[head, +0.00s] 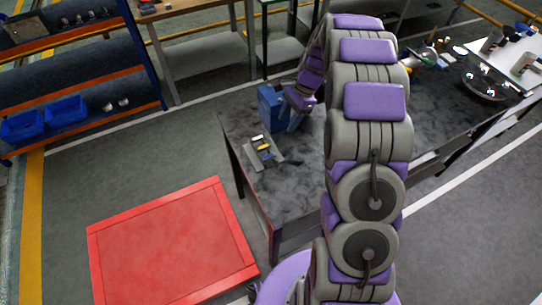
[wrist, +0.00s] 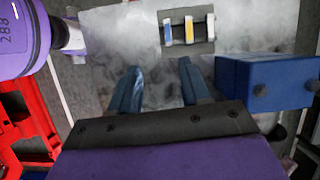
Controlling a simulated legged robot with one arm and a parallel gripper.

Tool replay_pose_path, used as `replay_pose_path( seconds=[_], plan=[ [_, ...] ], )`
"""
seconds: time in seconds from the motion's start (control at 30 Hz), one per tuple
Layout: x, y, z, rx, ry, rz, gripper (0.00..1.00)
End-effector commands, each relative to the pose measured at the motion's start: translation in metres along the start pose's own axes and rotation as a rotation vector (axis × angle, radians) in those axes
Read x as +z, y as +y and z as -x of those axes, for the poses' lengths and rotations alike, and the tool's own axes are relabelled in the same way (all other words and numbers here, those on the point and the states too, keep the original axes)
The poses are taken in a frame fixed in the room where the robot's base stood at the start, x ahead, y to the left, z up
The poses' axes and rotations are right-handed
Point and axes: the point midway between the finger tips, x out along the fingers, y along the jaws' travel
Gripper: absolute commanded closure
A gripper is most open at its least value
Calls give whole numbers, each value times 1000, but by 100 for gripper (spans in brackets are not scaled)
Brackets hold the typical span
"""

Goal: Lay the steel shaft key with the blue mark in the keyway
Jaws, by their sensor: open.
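A small dark tray (wrist: 202,46) lies on the table, with three short steel keys side by side. The key with the blue mark (wrist: 168,32) is leftmost in the wrist view, beside one with a yellow mark (wrist: 189,30) and a paler one (wrist: 210,28). The tray also shows in the head view (head: 276,161), where the blue mark is too small to tell. My gripper (wrist: 158,70) is open and empty. Its blue fingers point toward the tray but are apart from the keys. I cannot make out the keyway in either view.
A blue box (wrist: 264,82) stands right of my fingers in the wrist view, close to them; it is left of my gripper in the head view (head: 269,108). Metal parts (head: 485,85) sit at the table's far right. A red floor platform (head: 170,245) lies left of the table.

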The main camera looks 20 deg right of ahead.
Motion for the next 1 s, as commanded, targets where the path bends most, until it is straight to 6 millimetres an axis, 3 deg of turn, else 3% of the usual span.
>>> replay_pose_path(
  seconds=[0.27, 0.7, 1.0],
  plan=[
    [-6, -10, -18, -8, -7, -46, 53],
    [-7, -10, -102, -7, -9, -44, 53],
    [-7, -11, -130, -10, -7, -45, 53]
  ],
)
